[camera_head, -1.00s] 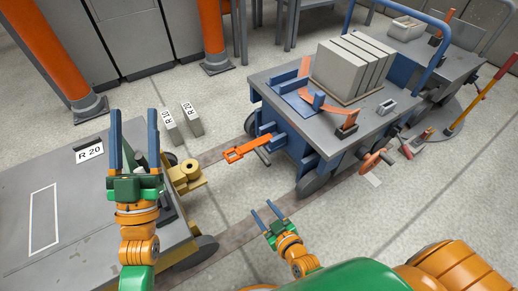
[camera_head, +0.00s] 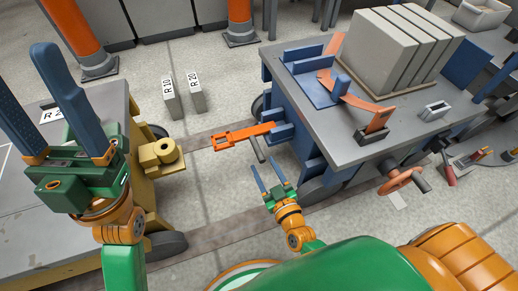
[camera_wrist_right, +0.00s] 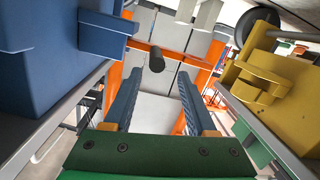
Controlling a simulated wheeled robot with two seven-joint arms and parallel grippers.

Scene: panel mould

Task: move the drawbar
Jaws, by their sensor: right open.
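The orange drawbar (camera_head: 240,136) sticks out from the blue cart's near-left corner toward the yellow coupling (camera_head: 160,153) of the grey cart, with a gap between them. A dark handle (camera_head: 257,149) hangs from the drawbar. My right gripper (camera_head: 265,163) is open and empty, just below the handle and apart from it. In the right wrist view the handle (camera_wrist_right: 156,58) shows ahead between the open fingers (camera_wrist_right: 155,85), with the drawbar (camera_wrist_right: 168,52) behind it. My left gripper (camera_head: 22,68) is open and empty above the grey cart at the left.
The blue cart (camera_head: 330,140) carries grey slabs (camera_head: 385,50) and an orange lever (camera_head: 360,103). Two grey blocks, marked R 10 (camera_head: 171,104) and R 20 (camera_head: 197,99), stand on the floor behind the drawbar. An orange handwheel (camera_head: 400,180) projects from the blue cart's front.

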